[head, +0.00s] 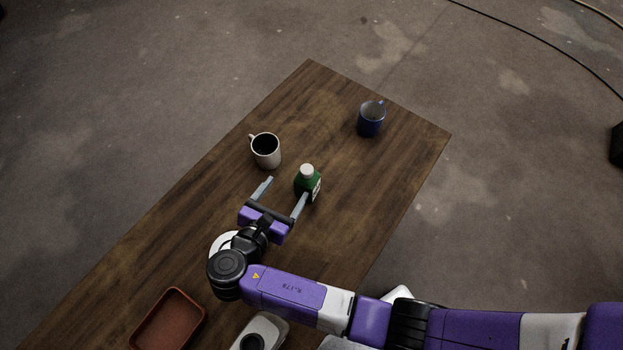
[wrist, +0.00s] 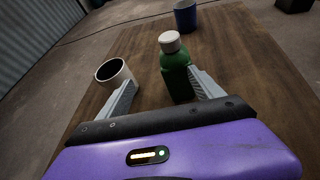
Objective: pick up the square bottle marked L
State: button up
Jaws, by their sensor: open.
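A green bottle (head: 306,184) with a white cap stands upright on the wooden table. A white label shows on its side in the head view, but its mark is too small to read. The bottle also shows in the wrist view (wrist: 176,72), nearer the right finger. My gripper (head: 285,188) is open and empty, its two grey fingers pointing toward the bottle. In the head view the right finger overlaps the bottle's lower edge; I cannot tell whether they touch. The left finger is apart from the bottle.
A white mug (head: 266,153) with dark contents stands just left of the bottle and beyond the left finger. A blue mug (head: 371,121) stands farther back right. A reddish-brown tray (head: 169,322) lies at the near left. The table's right side is clear.

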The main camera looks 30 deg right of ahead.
aim_at(302, 188)
jog(key=shift+s+d+f+g+h, duration=0.15)
jog(key=shift+s+d+g+h, duration=0.05)
jog(key=shift+s+d, duration=0.25)
jog(key=shift+s+d+f+g+h, duration=0.15)
jog(key=shift+s+d+g+h, duration=0.05)
jog(key=shift+s+d, duration=0.2)
jog(key=shift+b+x, duration=0.75)
jog(key=shift+x, duration=0.15)
jog(key=b+x, duration=0.3)
jog(key=x, duration=0.2)
jog(key=shift+s+f, duration=0.15)
jog(key=shift+w+d, duration=0.2)
jog(key=shift+d, duration=0.05)
grip_shut()
